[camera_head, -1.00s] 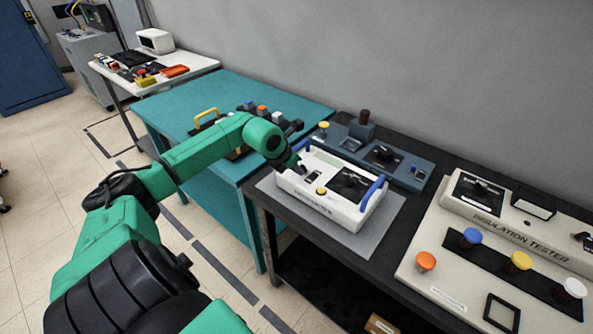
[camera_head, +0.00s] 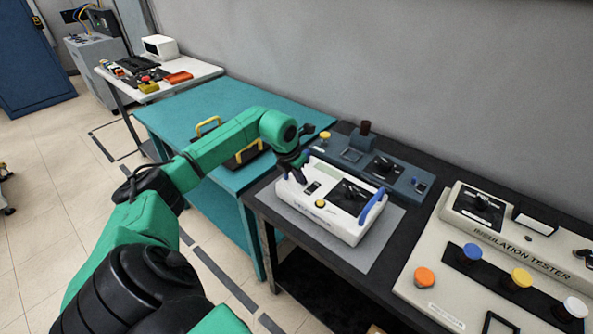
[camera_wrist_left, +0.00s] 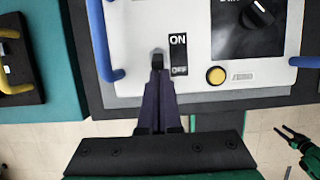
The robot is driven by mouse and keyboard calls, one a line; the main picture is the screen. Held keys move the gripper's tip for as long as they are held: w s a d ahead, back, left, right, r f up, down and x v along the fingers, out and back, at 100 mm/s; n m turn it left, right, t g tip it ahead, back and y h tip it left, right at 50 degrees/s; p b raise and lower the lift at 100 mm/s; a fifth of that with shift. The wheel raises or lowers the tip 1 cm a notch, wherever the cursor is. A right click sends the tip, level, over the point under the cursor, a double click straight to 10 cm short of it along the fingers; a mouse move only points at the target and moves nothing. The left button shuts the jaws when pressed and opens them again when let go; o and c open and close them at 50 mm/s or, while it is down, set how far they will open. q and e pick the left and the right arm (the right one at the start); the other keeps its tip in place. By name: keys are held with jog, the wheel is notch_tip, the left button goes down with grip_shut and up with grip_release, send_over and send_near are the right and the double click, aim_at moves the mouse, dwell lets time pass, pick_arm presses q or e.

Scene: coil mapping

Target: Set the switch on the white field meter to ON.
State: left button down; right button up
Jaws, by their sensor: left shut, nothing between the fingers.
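The white field meter (camera_head: 330,228) with blue handles stands on a grey mat on the dark bench. In the left wrist view the meter (camera_wrist_left: 140,75) shows a black ON/OFF plate (camera_wrist_left: 179,53), with ON at the top and OFF at the bottom. My left gripper (camera_head: 302,179) is over the meter's left part. In the wrist view its shut, empty fingers (camera_wrist_left: 157,66) point at a small grey part left of the plate. The fingertips cover most of that part, so the switch position and any contact are unclear. My right gripper (camera_wrist_left: 289,136) seems to show small at lower right.
A cream insulation tester (camera_head: 480,240) with coloured knobs stands to the right. A dark blue-grey device (camera_head: 405,175) is behind the meter. A teal table (camera_head: 175,120) with a yellow-handled case (camera_head: 208,124) is to the left, under my arm.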

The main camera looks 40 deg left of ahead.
pick_arm(q)
jog(key=shift+w+r+g, duration=0.1)
jog(key=shift+w+g, duration=0.1)
jog(key=shift+g, duration=0.2)
pick_arm(e)
jog(key=shift+w+r, duration=0.25)
jog(key=shift+r, duration=0.1)
dwell(0.8)
pick_arm(q)
jog(key=shift+r+p, duration=0.15)
jog(key=shift+p, duration=0.2)
pick_arm(e)
jog(key=shift+r, duration=0.1)
